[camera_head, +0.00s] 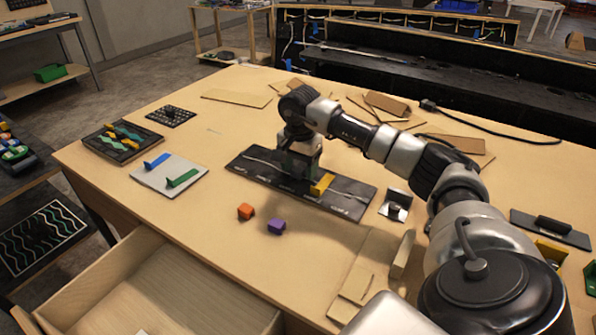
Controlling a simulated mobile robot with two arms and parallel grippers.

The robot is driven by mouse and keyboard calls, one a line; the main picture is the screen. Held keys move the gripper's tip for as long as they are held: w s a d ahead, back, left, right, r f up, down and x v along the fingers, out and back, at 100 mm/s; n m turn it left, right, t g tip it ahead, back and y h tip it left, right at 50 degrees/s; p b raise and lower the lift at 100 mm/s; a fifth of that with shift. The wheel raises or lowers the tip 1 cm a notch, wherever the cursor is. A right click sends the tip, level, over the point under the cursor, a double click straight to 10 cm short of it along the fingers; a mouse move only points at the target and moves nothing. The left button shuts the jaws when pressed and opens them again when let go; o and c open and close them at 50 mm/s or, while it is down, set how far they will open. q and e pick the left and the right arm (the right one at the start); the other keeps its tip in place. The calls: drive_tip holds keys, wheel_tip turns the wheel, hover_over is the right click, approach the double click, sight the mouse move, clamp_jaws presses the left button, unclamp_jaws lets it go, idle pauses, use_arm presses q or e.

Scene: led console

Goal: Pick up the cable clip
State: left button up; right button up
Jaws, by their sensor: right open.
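My right gripper (300,172) points down over the dark board (345,207) in the middle of the table. Its fingers are dark against the board and hard to make out; it is open and I see nothing held. A yellow clip-like piece (322,184) stands on the board just right of the fingers. A pale cable (262,161) runs along the board. I cannot tell for certain which piece is the cable clip. My left gripper is not in view.
A grey plate (150,180) with a blue piece (157,161) and a green piece (182,178) lies left. Dark trays stand at the far left. Cardboard pieces (380,105) lie at the back. An open drawer (170,285) juts out in front.

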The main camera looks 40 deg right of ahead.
sight(299, 169)
drive_tip(key=c, duration=1)
drive_tip(key=shift+r, duration=0.15)
drive_tip(key=shift+c, duration=0.2)
wheel_tip(299, 169, up, 4)
drive_tip(key=shift+s+a+r+b, duration=0.1)
drive_tip(key=shift+s+a+b, duration=0.05)
drive_tip(key=shift+b, duration=0.4)
drive_tip(key=s+a+r+p, duration=0.2)
drive_tip(key=s+a+r, duration=0.5)
drive_tip(key=r, duration=0.3)
drive_tip(key=shift+s+r, duration=0.3)
drive_tip(key=shift+s, duration=0.55)
